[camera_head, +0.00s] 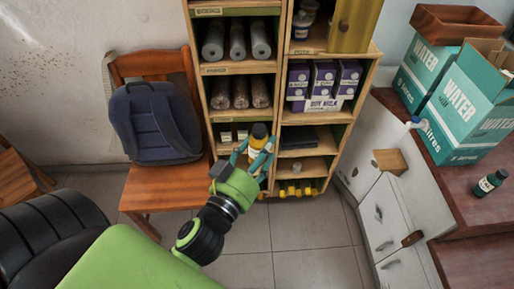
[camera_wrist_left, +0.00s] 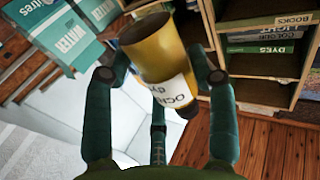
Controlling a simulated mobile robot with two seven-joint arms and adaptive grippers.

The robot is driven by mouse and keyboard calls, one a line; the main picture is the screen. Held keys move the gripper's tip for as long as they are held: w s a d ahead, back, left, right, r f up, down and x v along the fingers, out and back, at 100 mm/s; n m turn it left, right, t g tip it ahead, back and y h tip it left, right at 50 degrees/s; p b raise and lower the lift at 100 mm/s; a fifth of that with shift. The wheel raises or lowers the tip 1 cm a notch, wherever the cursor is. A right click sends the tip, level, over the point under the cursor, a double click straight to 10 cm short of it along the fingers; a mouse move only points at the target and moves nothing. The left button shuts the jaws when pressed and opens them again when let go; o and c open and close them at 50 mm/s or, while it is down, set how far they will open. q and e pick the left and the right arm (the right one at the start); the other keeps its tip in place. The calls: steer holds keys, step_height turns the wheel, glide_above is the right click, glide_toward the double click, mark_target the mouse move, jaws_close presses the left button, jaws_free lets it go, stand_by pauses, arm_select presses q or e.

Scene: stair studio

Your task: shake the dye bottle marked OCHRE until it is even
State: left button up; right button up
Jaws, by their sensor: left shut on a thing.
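The OCHRE dye bottle (camera_head: 259,133) is yellow-brown with a white label and a dark end. My left gripper (camera_head: 256,152) is shut on it and holds it up in the air in front of the shelf unit. In the left wrist view the bottle (camera_wrist_left: 153,45) lies tilted between the fingers of the left gripper (camera_wrist_left: 160,77). Part of its label shows the letters OCH and DY. The contents cannot be seen, so I cannot tell how even the dye is. My right gripper is not in view.
The wooden shelf unit (camera_head: 278,119) stands just behind the bottle, holding rolls and purple cartons (camera_head: 323,78). A chair (camera_head: 164,190) with a dark backpack (camera_head: 153,122) is at left. A dark bottle (camera_head: 489,183) and WATER boxes (camera_head: 462,112) stand on the right counter.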

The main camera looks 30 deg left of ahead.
arm_select(q)
step_height(320, 180, down, 10)
steer(key=shift+w+f, duration=0.1)
steer(key=shift+f, duration=0.05)
step_height(320, 180, up, 10)
steer(key=shift+d+r, duration=0.1)
steer(key=shift+f, duration=0.2)
